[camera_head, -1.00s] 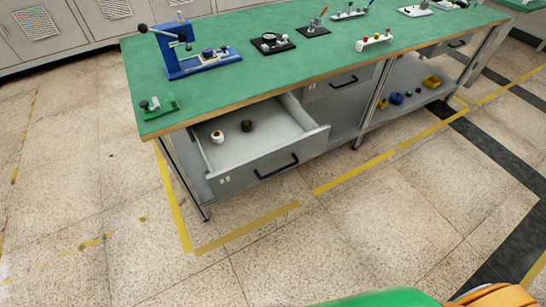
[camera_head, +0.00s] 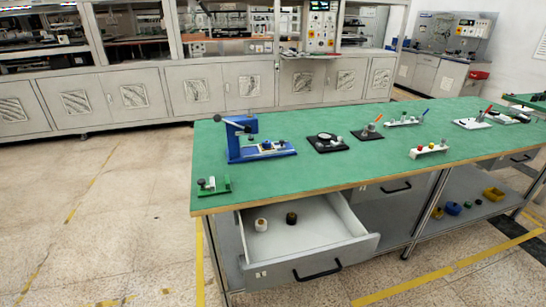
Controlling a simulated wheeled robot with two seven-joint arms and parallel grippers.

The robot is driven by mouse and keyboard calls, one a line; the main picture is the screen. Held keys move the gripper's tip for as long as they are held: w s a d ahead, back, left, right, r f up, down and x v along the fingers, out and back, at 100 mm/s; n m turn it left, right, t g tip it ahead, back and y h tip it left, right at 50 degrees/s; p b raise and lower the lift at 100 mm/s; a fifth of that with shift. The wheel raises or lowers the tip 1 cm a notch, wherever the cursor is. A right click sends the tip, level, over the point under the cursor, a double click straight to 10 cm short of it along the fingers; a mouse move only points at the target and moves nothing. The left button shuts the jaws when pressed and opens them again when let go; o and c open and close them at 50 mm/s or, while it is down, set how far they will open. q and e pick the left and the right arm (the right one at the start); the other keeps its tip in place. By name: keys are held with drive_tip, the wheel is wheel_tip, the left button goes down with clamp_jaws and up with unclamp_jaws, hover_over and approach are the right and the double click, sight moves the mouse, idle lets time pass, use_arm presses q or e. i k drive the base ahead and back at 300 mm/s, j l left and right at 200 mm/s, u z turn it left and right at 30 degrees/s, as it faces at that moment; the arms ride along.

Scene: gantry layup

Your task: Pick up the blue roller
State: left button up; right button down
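A small blue round object (camera_head: 452,208) lies on the grey lower shelf under the green-topped workbench, at the right of the view. It may be the blue roller, but it is too small to be sure. A white roller (camera_head: 261,225) and a dark brown roller (camera_head: 291,218) stand in the open drawer (camera_head: 345,243). Neither of my grippers is in view.
The green workbench top (camera_head: 330,170) carries a blue press (camera_head: 234,150), a green fixture (camera_head: 213,186) and several small tool stands. A yellow block (camera_head: 493,194) and smaller pieces share the lower shelf. The open drawer juts toward me. The floor at left is clear.

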sight(265, 146)
drive_tip(key=i+j+z, duration=0.15)
drive_tip(key=j+z, duration=0.7)
drive_tip(key=j, duration=0.15)
drive_tip(key=j+z, duration=0.4)
drive_tip(key=j, duration=0.15)
drive_tip(key=k+j+z, duration=0.1)
drive_tip(key=j+z, duration=0.35)
drive_tip(key=k+j+z, duration=0.2)
drive_tip(key=j+z, duration=0.2)
drive_tip(key=k+j+z, duration=0.25)
drive_tip(key=j+z, duration=0.15)
drive_tip(key=j, duration=0.15)
drive_tip(key=k+j+z, duration=0.3)
drive_tip(key=z, duration=0.15)
drive_tip(key=k+j+z, duration=0.25)
drive_tip(key=z, duration=0.15)
drive_tip(key=k, duration=0.05)
